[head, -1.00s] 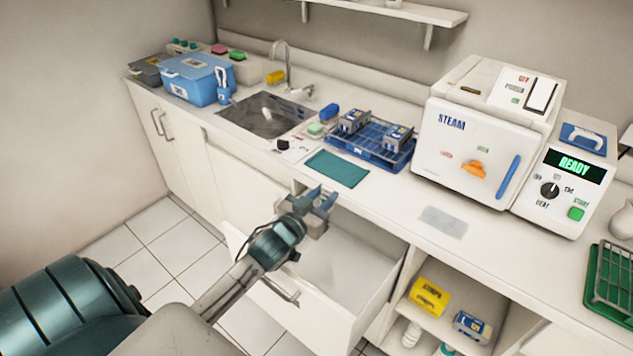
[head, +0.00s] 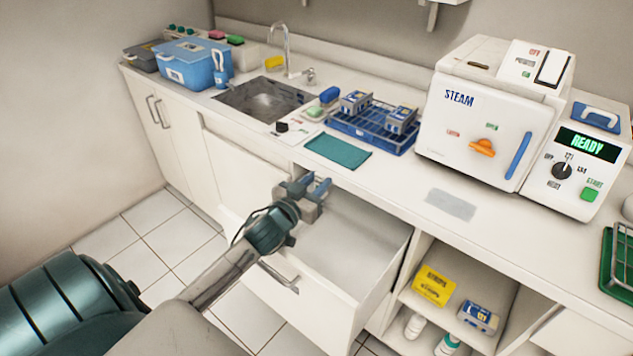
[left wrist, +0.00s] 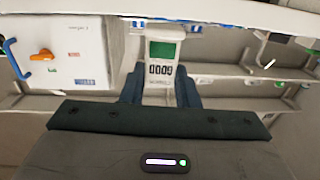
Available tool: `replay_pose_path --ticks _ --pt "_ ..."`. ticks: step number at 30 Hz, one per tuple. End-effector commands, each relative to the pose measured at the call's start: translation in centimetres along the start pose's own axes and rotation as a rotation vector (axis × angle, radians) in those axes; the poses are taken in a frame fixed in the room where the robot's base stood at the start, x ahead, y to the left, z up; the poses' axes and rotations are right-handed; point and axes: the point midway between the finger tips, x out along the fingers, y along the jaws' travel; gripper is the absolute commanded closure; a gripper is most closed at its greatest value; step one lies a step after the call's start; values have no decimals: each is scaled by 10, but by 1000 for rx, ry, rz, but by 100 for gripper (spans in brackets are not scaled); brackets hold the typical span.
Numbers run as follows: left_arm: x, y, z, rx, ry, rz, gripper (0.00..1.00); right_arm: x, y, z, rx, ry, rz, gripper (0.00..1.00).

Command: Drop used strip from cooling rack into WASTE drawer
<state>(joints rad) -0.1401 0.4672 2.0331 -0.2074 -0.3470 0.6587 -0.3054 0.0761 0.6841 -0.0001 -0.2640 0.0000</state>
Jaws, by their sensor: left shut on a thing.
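My left gripper (head: 310,189) is over the back left part of the open drawer (head: 345,250), near the counter edge. In the left wrist view its blue fingers (left wrist: 160,92) are shut on a white strip (left wrist: 160,88) with a green patch and dark digit-like marks. The strip cannot be made out in the head view. The drawer's visible inside looks bare, and I see no WASTE label on it. The blue cooling rack (head: 372,138) stands on the counter behind the gripper, with two grey-blue cassettes on it. My right gripper is not in view.
A teal mat (head: 338,151) lies in front of the rack, beside the sink (head: 266,101). The steam sterilizer (head: 485,120) stands to the right. An open shelf (head: 465,300) with boxes and bottles is right of the drawer. Tiled floor is clear at the left.

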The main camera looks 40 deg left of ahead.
Motion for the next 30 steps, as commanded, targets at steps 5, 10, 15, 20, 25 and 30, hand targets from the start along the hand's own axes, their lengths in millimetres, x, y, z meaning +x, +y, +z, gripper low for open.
replay_pose_path --ticks 5,10,15,20,25,30 --pt "0 0 -1 0 0 0 93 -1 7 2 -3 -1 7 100" --pt "0 0 -1 0 0 0 47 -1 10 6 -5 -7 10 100" --pt "0 0 -1 0 0 0 47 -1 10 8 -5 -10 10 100" --pt "0 0 -5 1 2 1 47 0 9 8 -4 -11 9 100" --pt "0 0 -29 3 5 2 47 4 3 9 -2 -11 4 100" --pt "-29 18 -36 -2 0 3 47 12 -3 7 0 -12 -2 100"
